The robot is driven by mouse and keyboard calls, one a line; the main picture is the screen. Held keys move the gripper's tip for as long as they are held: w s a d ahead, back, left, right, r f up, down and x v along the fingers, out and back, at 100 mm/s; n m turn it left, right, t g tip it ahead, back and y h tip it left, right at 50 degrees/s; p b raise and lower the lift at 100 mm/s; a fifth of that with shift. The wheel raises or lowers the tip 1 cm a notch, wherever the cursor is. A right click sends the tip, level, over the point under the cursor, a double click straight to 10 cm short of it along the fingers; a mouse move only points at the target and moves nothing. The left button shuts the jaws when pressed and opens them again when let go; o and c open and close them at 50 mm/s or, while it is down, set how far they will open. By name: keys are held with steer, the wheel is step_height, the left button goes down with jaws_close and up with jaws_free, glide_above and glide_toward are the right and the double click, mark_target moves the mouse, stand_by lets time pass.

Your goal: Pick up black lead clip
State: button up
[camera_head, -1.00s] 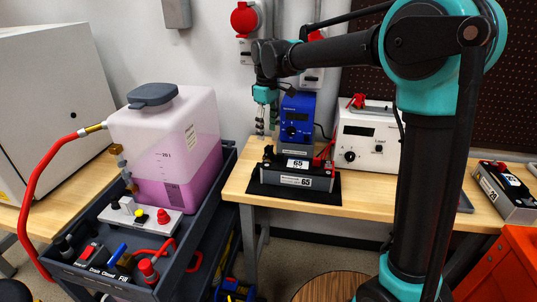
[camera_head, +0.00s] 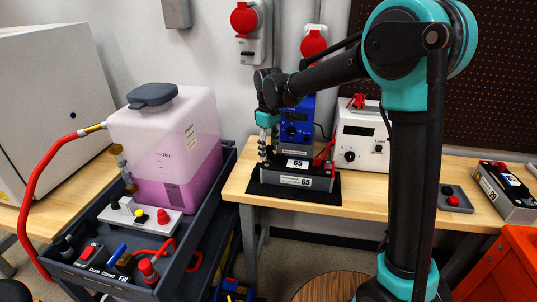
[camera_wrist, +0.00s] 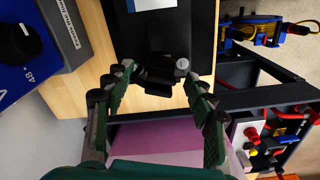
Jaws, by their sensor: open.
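The black lead clip (camera_wrist: 157,76) is at the left end of the grey module marked 65 (camera_head: 292,181), which rests on a black mat. My gripper (camera_wrist: 156,82) is open, with the clip between its two fingertips in the wrist view. No firm grip on it shows. In the head view my gripper (camera_head: 264,153) is low at the module's left end and largely hides the clip. A round metal terminal (camera_wrist: 182,64) shows beside the clip.
A blue device (camera_head: 297,122) stands close behind the module, and a white device (camera_head: 361,140) is to the right. A red lead (camera_head: 326,152) is at the module's right end. A cart with a pink-liquid tank (camera_head: 170,140) is left of the bench, across a gap.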

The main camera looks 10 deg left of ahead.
mark_target(269, 147)
steer(key=c, duration=1.2)
steer(key=shift+r, duration=0.15)
steer(key=shift+c, duration=0.2)
step_height(269, 147, up, 25)
stand_by(0.3)
steer(key=shift+d, duration=0.1)
